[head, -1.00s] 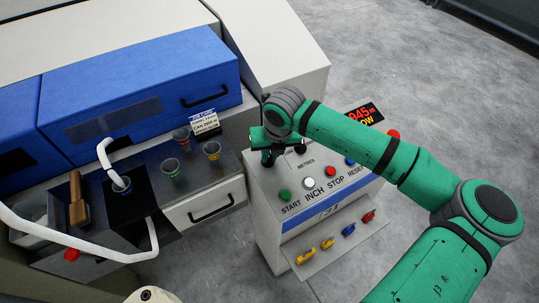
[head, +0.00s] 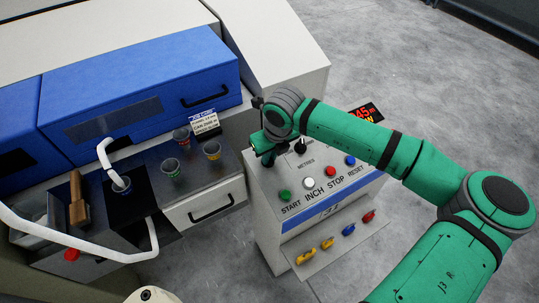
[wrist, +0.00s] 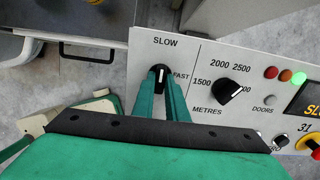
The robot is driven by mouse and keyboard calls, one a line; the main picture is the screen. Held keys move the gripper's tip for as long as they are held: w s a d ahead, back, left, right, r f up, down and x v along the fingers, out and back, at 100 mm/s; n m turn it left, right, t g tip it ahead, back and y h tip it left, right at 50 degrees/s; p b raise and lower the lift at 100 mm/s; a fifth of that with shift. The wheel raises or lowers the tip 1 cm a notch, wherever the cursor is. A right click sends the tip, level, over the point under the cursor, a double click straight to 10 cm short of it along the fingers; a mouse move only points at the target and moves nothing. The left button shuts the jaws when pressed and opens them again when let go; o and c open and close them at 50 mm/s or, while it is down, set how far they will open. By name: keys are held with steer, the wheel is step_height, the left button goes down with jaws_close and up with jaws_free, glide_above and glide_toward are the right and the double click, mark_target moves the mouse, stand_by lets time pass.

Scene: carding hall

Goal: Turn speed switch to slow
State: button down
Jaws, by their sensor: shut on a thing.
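The speed switch (wrist: 159,74) is a black knob with a white pointer line on the control panel (wrist: 205,52), between the labels SLOW above and FAST at its right. Its pointer stands nearly upright, toward SLOW. My gripper (wrist: 160,80) has its green fingers closed around the knob's sides in the wrist view. In the head view my gripper (head: 264,156) is at the panel's back left corner, and the knob there is hidden by it. The display (wrist: 308,100) is cut off by the wrist frame and shows the letters "SLO".
A black metres selector (wrist: 234,92) sits right of the switch. Start (head: 285,196), inch (head: 308,184), stop (head: 330,171) and reset (head: 350,160) buttons line the panel front. A worktop with several cups (head: 172,169) is at the left.

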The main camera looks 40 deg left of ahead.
steer(key=c, duration=1.8)
jaws_free()
steer(key=shift+o, duration=0.2)
steer(key=v, duration=1.1)
steer(key=shift+a, duration=0.1)
